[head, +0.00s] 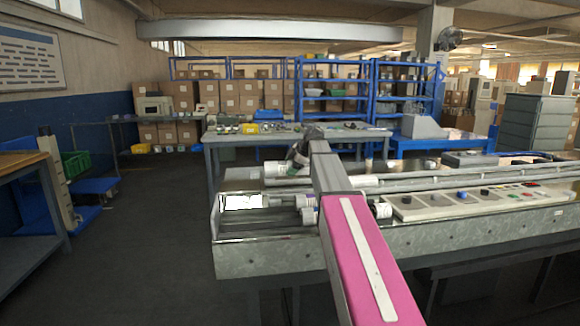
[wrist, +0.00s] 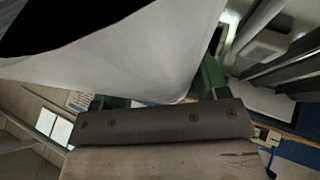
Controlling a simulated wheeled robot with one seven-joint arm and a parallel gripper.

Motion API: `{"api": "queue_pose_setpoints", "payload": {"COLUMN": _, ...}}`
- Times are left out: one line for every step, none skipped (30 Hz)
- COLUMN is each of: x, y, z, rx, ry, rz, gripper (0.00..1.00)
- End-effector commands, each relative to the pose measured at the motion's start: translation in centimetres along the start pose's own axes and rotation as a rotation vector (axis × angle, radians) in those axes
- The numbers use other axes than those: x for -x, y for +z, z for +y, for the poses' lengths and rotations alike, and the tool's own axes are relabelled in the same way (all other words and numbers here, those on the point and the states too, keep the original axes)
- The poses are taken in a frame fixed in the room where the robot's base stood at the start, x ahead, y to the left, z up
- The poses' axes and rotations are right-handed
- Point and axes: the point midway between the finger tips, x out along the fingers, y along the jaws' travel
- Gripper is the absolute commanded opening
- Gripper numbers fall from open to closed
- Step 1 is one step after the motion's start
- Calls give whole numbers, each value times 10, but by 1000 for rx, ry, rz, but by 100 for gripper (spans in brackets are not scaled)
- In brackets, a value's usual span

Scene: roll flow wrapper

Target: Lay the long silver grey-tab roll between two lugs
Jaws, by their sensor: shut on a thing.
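In the wrist view my gripper (wrist: 158,98) has its green fingers on either side of a large pale, silvery-white roll (wrist: 130,60) with a black area at upper left. It is shut on this roll, very close to the camera. Its tab colour and far end are out of view. In the head view my arm reaches over the wrapper bed (head: 270,252), and my gripper (head: 298,158) is small and partly hidden by the arm. Several small rolls (head: 285,201) lie on the bed left of my arm. Lugs cannot be made out.
A control panel (head: 480,200) with coloured buttons lies right of my arm, beside long metal rails (head: 450,171). A grey worktable (head: 225,138) with small items stands behind. Blue shelves (head: 340,72) and cartons are farther back. The floor at left (head: 150,240) is clear.

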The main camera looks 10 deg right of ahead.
Motion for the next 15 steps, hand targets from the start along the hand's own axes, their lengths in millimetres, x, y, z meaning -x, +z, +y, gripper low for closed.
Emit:
{"api": "queue_pose_setpoints", "payload": {"x": -3, "y": 1, "z": -2, "rx": 0, "ry": 1, "rz": 1, "gripper": 16}}
{"api": "queue_pose_setpoints", "payload": {"x": -4, "y": 2, "z": -3, "rx": 0, "ry": 1, "rz": 1, "gripper": 16}}
{"api": "queue_pose_setpoints", "payload": {"x": -7, "y": 4, "z": -4, "rx": 0, "ry": 1, "rz": 1, "gripper": 16}}
{"api": "queue_pose_setpoints", "payload": {"x": -10, "y": 5, "z": -6, "rx": 0, "ry": 1, "rz": 1, "gripper": 16}}
{"api": "queue_pose_setpoints", "payload": {"x": -12, "y": 6, "z": -7, "rx": 0, "ry": 1, "rz": 1, "gripper": 16}}
{"api": "queue_pose_setpoints", "payload": {"x": -15, "y": 8, "z": -9, "rx": 0, "ry": 1, "rz": 1, "gripper": 16}}
{"api": "queue_pose_setpoints", "payload": {"x": -18, "y": 9, "z": -10, "rx": 0, "ry": 1, "rz": 1, "gripper": 16}}
{"api": "queue_pose_setpoints", "payload": {"x": -20, "y": 11, "z": -11, "rx": 0, "ry": 1, "rz": 1, "gripper": 16}}
{"api": "queue_pose_setpoints", "payload": {"x": -23, "y": 12, "z": -13, "rx": -1, "ry": 1, "rz": 1, "gripper": 16}}
{"api": "queue_pose_setpoints", "payload": {"x": -26, "y": 14, "z": -15, "rx": -1, "ry": 1, "rz": 1, "gripper": 16}}
{"api": "queue_pose_setpoints", "payload": {"x": -28, "y": 15, "z": -16, "rx": -1, "ry": 0, "rz": 1, "gripper": 16}}
{"api": "queue_pose_setpoints", "payload": {"x": -32, "y": 17, "z": -18, "rx": -1, "ry": 0, "rz": 1, "gripper": 16}}
{"api": "queue_pose_setpoints", "payload": {"x": -35, "y": 19, "z": -20, "rx": -1, "ry": 0, "rz": 1, "gripper": 16}}
{"api": "queue_pose_setpoints", "payload": {"x": -37, "y": 20, "z": -21, "rx": -1, "ry": 0, "rz": 1, "gripper": 16}}
{"api": "queue_pose_setpoints", "payload": {"x": -40, "y": 22, "z": -23, "rx": -1, "ry": 1, "rz": 1, "gripper": 16}}
